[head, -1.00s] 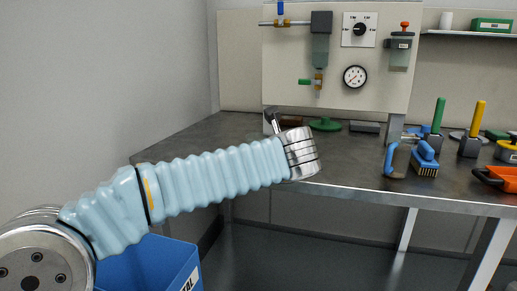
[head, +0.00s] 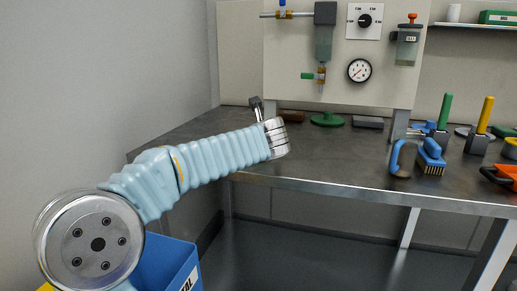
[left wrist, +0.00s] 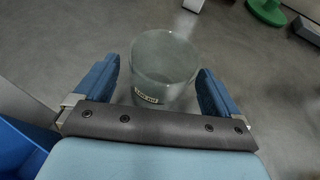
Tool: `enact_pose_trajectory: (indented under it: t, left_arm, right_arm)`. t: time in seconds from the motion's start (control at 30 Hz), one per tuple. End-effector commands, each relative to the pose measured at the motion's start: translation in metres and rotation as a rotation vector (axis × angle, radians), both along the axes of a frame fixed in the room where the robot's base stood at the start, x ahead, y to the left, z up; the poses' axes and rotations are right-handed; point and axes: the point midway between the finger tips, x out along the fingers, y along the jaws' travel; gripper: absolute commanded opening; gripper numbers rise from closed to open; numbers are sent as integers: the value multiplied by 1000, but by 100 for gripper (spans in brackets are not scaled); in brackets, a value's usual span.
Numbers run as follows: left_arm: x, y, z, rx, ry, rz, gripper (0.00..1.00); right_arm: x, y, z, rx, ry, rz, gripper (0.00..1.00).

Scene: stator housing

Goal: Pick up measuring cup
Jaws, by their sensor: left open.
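The measuring cup (left wrist: 165,62) is a clear, greyish, wide-mouthed vessel with a small pale label on its side. In the left wrist view it stands on the grey bench top, between the two blue fingers of my left gripper (left wrist: 158,72). The fingers are open, one on each side of it, and gaps show between them and the cup wall. In the head view my left gripper (head: 257,108) is mostly hidden behind its own silver wrist, over the bench's left part. I cannot make out the cup there. My right gripper is in neither view.
The dark workbench (head: 330,165) has a green round base (head: 327,119) and a grey block (head: 368,122) behind. A blue-handled brush (head: 431,157), green (head: 444,112) and yellow (head: 485,115) handled tools stand right. A blue bin (head: 168,268) is below left. The bench's middle is clear.

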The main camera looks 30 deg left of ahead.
Motion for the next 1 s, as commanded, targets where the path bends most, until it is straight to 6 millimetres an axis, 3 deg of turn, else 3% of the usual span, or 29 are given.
enact_pose_trajectory:
  t: [0.13, 0.4, 0.77, 1.0]
  left_arm:
    - [13, 9, -6, 0, 0, 1, 97]
    - [15, 11, -7, 0, -2, -1, 95]
    - [15, 11, -7, -1, -1, -1, 41]
    - [15, 11, -6, 0, -2, -1, 41]
  right_arm:
    - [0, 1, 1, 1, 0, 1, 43]
    - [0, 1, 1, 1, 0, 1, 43]
    - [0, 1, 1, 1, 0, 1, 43]
    - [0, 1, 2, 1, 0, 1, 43]
